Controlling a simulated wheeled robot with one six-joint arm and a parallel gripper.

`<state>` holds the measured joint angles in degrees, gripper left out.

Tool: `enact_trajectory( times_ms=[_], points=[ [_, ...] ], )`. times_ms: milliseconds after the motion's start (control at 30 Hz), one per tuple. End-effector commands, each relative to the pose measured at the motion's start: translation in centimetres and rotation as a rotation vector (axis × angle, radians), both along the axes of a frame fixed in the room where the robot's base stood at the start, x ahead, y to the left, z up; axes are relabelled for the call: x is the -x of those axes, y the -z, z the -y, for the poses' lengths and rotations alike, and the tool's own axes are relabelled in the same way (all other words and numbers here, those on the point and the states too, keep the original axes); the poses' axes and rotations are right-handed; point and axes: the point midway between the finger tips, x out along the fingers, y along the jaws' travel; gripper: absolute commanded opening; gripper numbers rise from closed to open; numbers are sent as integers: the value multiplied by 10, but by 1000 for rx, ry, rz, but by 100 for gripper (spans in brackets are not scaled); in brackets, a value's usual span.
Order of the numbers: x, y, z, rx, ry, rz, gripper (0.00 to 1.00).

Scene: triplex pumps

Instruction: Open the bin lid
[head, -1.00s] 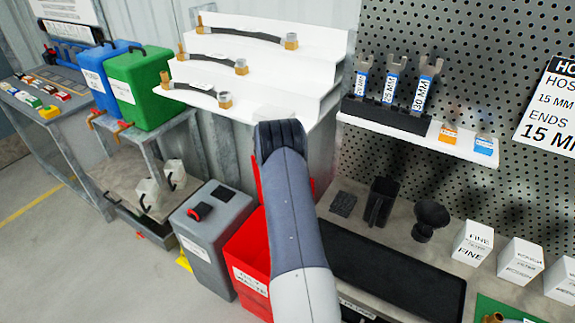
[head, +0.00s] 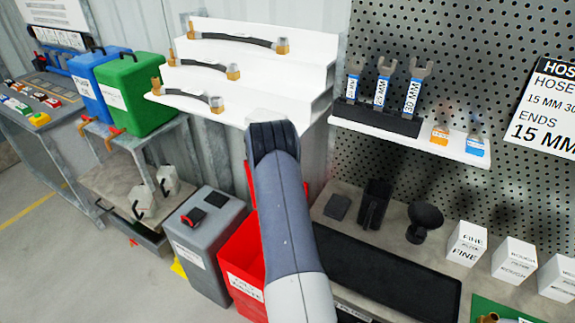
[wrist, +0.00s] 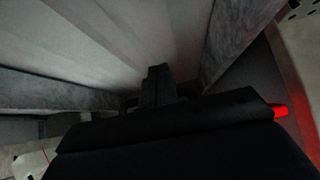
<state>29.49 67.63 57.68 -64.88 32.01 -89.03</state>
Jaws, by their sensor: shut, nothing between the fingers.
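A red open-topped bin (head: 238,257) with a white waste label stands on the floor at lower centre in the head view, partly behind my arm. Narrow upright red strips show on both sides of my arm above it; they look like its lid (head: 249,184) standing raised, but most of it is hidden. My gripper (wrist: 158,86) shows dark in the wrist view, shut and empty, pointing towards a grey ribbed wall. In the head view my arm hides it. A small red piece shows right of it in the wrist view; contact cannot be told.
A grey bin (head: 207,250) with a closed top and red-and-black fitting stands left of the red bin. A white stepped hose rack (head: 305,70) is above. A bench with a black tray (head: 385,275) and white boxes lies right. Open floor is at lower left.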

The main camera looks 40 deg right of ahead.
Motion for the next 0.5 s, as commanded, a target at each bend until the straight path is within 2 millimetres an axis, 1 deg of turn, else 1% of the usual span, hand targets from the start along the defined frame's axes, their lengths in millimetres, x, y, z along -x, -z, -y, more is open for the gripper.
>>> enact_trajectory(
  times_ms=[300, 500],
  points=[
    [13, -36, -38, 0, -1, 2, 0],
    [20, -52, -55, 0, 1, 1, 0]
  ],
)
